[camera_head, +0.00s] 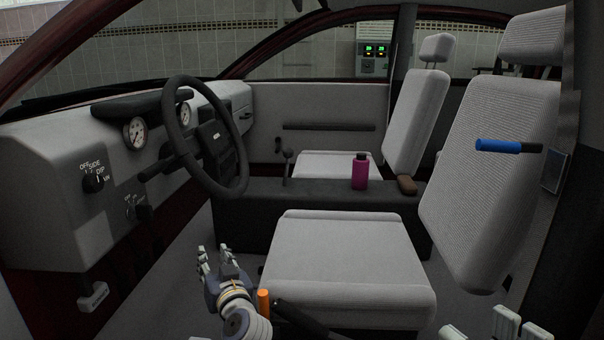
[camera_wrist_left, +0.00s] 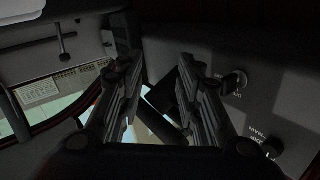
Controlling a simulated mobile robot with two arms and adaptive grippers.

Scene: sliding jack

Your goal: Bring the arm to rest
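My left gripper (camera_head: 214,262) is low in front of the driver's seat (camera_head: 350,265), below the steering wheel (camera_head: 185,135). In the left wrist view its two dark fingers (camera_wrist_left: 160,85) stand apart with nothing between them, so it is open and empty. Pale parts at the bottom right edge of the head view may be my right gripper (camera_head: 500,324); they are cut off, and its opening cannot be made out.
The dashboard (camera_head: 50,190) with knobs (camera_head: 93,183) is on the left. A magenta bottle (camera_head: 360,172) stands on the dark console (camera_head: 300,197). An orange cylinder (camera_head: 263,302) is beside my left gripper. A blue-handled object (camera_head: 498,146) shows before the right seat back (camera_head: 480,190).

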